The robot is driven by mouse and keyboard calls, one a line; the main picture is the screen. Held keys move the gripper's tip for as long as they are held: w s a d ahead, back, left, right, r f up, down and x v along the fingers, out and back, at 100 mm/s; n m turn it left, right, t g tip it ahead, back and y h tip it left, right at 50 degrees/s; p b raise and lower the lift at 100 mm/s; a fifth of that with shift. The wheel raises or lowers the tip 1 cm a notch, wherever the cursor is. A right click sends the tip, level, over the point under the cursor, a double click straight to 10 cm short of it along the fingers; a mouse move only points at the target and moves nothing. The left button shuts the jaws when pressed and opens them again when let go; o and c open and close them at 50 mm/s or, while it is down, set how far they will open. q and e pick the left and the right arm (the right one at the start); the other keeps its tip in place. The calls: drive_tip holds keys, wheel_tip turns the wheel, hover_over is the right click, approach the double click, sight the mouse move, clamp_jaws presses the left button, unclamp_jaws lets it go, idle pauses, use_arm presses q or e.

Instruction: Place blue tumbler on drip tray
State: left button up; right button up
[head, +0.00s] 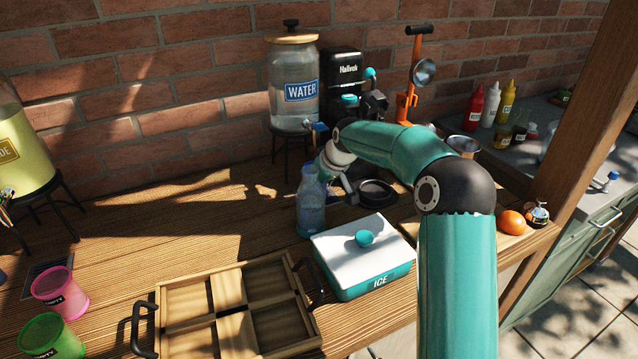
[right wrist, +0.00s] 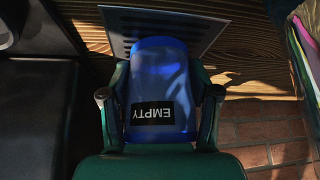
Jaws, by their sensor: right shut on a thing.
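The blue tumbler (right wrist: 160,75) with a black EMPTY label fills the middle of the right wrist view. My right gripper (right wrist: 159,97) is shut on it, one finger on each side. A grey slotted plate, the drip tray (right wrist: 200,26), lies at the tumbler's far end. Their outlines overlap; I cannot tell whether they touch. In the head view my right arm reaches towards the water dispenser (head: 293,85), and the gripper and tumbler are not clear there. My left gripper is not in view.
A translucent blue bottle-like vessel (head: 311,208) stands beside my right wrist, behind the ice box (head: 362,255). A divided wooden tray (head: 234,325), pink cup (head: 60,292) and green cup (head: 50,338) are at front left. A dark coffee machine (head: 343,85) stands behind. The left-middle table is clear.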

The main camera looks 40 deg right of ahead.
drive_tip(key=o, duration=1.2)
drive_tip(key=shift+r, duration=0.1)
drive_tip(key=v, duration=1.2)
drive_tip(key=shift+b, duration=0.35)
